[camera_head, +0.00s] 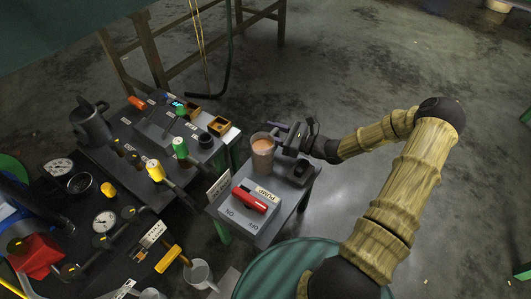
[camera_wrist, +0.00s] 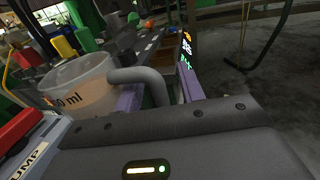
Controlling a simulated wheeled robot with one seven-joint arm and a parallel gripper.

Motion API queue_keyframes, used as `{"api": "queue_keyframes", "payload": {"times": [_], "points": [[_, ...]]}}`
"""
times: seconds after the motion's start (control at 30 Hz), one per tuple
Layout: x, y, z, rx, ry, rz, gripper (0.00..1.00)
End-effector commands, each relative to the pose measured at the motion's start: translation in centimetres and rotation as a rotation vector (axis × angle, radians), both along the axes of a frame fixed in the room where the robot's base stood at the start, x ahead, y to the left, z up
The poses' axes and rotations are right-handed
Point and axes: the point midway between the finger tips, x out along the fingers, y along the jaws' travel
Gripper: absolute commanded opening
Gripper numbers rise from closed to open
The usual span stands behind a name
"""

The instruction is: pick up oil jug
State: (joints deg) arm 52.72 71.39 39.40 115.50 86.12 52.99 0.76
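A translucent jug with a pinkish-brown liquid (camera_head: 262,155) stands upright on the grey pump stand. In the wrist view the same jug (camera_wrist: 80,88) shows at the left, with part of a volume marking in ml and a grey curved handle (camera_wrist: 148,78). My gripper (camera_head: 284,137) is at the right side of the jug. In the wrist view my gripper's purple fingers (camera_wrist: 160,92) are apart, with the handle between them. The left finger looks near the handle, and a gap shows towards the right finger. The fingertips are partly hidden by the handle in the wrist view.
The pump box with a red switch (camera_head: 255,197) is in front of the jug. A small dark cup (camera_head: 301,172) stands right of it. A dark grey pitcher (camera_head: 91,122) and a crowded workbench are to the left. Open floor (camera_head: 350,60) lies behind.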

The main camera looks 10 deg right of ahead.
Motion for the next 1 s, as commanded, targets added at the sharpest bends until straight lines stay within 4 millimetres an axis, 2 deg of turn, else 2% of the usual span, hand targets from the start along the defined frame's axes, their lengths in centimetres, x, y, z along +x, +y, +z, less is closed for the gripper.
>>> {"api": "queue_keyframes", "payload": {"times": [0.07,0.27,0.3,1.0], "points": [[-0.01,-0.01,-0.02,0.0,0.0,0.0,0.39],[-0.01,-0.01,-0.02,0.0,0.0,0.0,0.02],[-0.01,-0.01,-0.03,0.0,0.0,0.0,0.0],[0.01,0.01,0.79,0.002,-0.001,0.0,0.0]]}}
